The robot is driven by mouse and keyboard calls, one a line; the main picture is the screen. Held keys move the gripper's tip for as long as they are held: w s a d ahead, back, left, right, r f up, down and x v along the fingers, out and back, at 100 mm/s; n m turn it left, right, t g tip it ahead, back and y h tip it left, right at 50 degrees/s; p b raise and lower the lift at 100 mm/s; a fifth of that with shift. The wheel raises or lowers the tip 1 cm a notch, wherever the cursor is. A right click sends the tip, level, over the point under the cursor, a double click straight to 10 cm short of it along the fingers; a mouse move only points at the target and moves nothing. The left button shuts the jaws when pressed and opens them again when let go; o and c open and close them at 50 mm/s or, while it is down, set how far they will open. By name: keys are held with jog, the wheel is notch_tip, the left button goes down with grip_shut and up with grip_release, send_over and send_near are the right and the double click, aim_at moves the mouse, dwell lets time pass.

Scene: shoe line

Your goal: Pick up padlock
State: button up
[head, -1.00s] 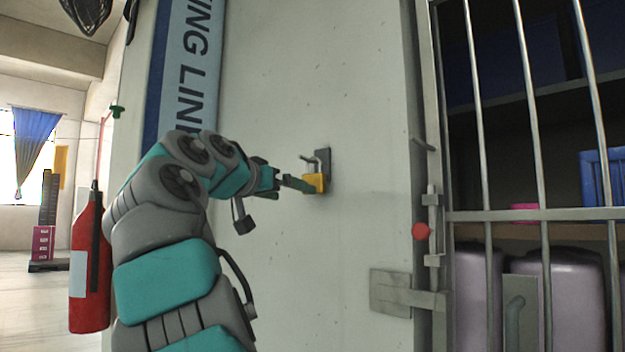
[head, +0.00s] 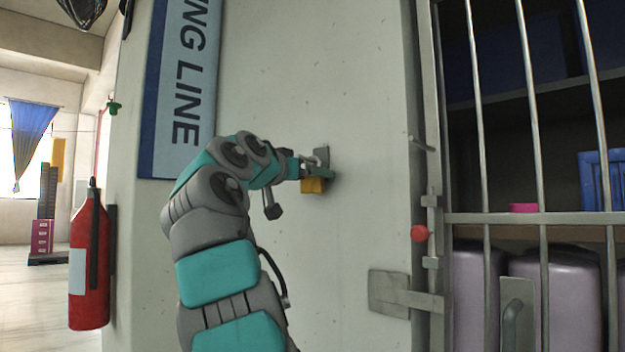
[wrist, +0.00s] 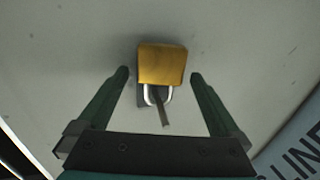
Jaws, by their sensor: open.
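The padlock (head: 313,186) has a yellow-gold body and hangs on a small grey plate (head: 322,154) on the pale wall. In the wrist view the padlock (wrist: 162,66) lies between and slightly beyond my two green fingertips. Its silver shackle (wrist: 150,95) loops over a thin metal peg (wrist: 163,112). My gripper (wrist: 160,74) is open, with a finger on each side of the padlock and a gap on both sides. In the head view my gripper (head: 318,172) overlaps the upper part of the padlock and hides its shackle in part.
A barred gate (head: 500,216) with a red knob (head: 419,233) stands to the right, with a shelf and grey-purple containers behind it. A red fire extinguisher (head: 88,265) is at the left. A blue-and-white sign (head: 182,85) is on the wall. The wall around the padlock is clear.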

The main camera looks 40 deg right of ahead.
jog(key=shift+d, duration=0.1)
jog(key=shift+c, duration=0.4)
grip_shut()
dwell(0.3)
